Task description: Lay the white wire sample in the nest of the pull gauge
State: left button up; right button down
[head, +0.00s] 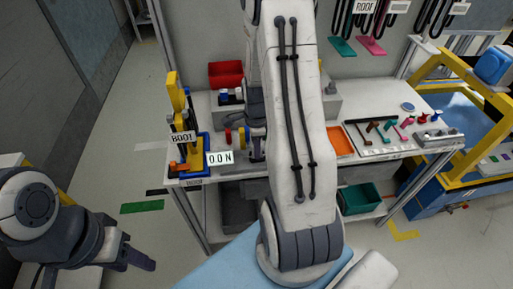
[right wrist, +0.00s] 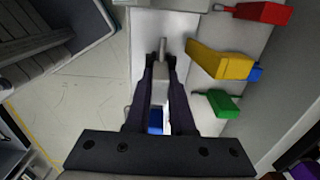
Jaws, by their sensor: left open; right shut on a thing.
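The pull gauge (head: 190,158) stands at the left end of the bench, with a yellow upright, a blue base and a "0.0 N" readout (head: 219,158). Its nest cannot be made out. My right gripper (right wrist: 160,75) is shut on a pale grey-white piece with a metal tip, which looks like the white wire sample (right wrist: 160,90). In the head view the right gripper (head: 257,148) is small, dark and partly behind my arm, right of the gauge; the sample cannot be picked out there. My left gripper (head: 140,262) is open and empty at lower left, off the bench.
Red (right wrist: 263,13), yellow (right wrist: 222,62) and green (right wrist: 222,103) pieces lie right of the right gripper in the wrist view. A red bin (head: 226,74) stands behind. An orange tray (head: 340,141) and a tool board (head: 385,136) lie to the right. My arm hides the bench middle.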

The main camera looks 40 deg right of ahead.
jog(key=shift+f, duration=0.2)
jog(key=c, duration=0.7)
grip_release()
notch_tip(320, 180, up, 10)
jog(key=shift+r, duration=0.25)
